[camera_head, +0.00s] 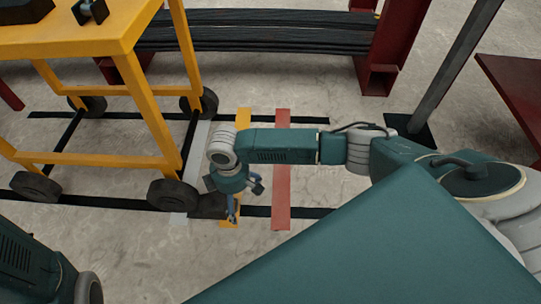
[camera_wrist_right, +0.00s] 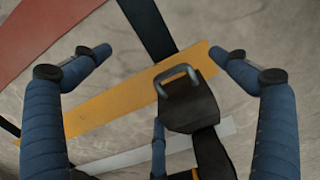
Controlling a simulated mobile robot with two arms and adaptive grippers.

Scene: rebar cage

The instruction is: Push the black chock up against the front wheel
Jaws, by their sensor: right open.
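The black chock (camera_head: 209,205) lies on the floor just right of the cart's near right wheel (camera_head: 172,194), over the grey and yellow strips. I cannot tell whether it touches the wheel. In the right wrist view the chock (camera_wrist_right: 192,110) shows a metal handle on top. My right gripper (camera_head: 235,196) points down just right of the chock in the head view. Its fingers are spread and empty, and they also show in the right wrist view (camera_wrist_right: 160,62). My left gripper is out of view.
The yellow cart (camera_head: 95,40) stands on several black wheels at the left. A yellow strip (camera_head: 243,122), a red strip (camera_head: 282,150) and a grey strip (camera_head: 197,150) cross black floor lines. A dark bar stack (camera_head: 260,30) lies behind. Concrete floor is clear in front.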

